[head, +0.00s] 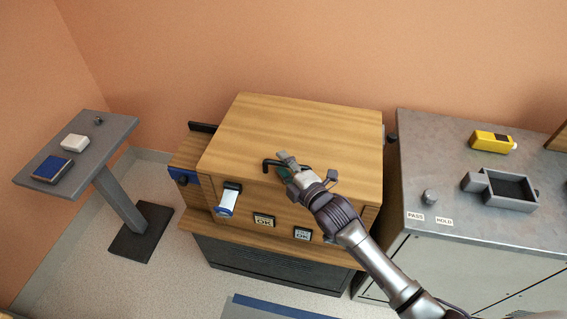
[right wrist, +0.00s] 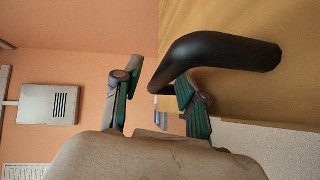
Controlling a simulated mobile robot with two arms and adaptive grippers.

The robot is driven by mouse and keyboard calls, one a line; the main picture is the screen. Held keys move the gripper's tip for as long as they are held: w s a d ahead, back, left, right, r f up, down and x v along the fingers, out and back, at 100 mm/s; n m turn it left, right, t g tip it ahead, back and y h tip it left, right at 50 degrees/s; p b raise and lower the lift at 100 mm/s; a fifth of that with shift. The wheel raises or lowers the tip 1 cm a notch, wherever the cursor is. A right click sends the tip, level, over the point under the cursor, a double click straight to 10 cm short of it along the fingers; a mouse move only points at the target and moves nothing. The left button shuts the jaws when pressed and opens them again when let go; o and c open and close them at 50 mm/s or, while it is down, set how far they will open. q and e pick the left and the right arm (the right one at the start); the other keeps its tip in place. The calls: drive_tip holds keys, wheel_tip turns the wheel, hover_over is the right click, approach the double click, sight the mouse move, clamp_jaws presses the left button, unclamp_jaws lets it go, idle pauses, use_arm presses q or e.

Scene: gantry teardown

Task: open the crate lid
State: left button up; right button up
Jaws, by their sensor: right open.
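The wooden crate's lid (head: 300,125) is down, its broad top flat against the orange wall side. A black bar handle (head: 268,165) stands out from its front; it is large in the right wrist view (right wrist: 225,52). My right gripper (head: 291,167) is at the handle, its fingers apart. In the right wrist view, the handle's bent end reaches into the gap between the fingertips (right wrist: 158,80), close to the right-hand finger; I cannot tell whether they touch. My left gripper is not in view.
Two OK labels (head: 264,220) are on the crate front. A metal cabinet (head: 430,150) on the right carries a yellow device (head: 492,141) and a grey tray (head: 485,198). A grey stand (head: 90,155) holds a blue book-like block (head: 52,169). Floor between stand and crate is clear.

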drive_tip(key=shift+w+a, duration=0.15)
drive_tip(key=shift+w, duration=0.05)
clamp_jaws()
drive_tip(key=shift+r, duration=0.1)
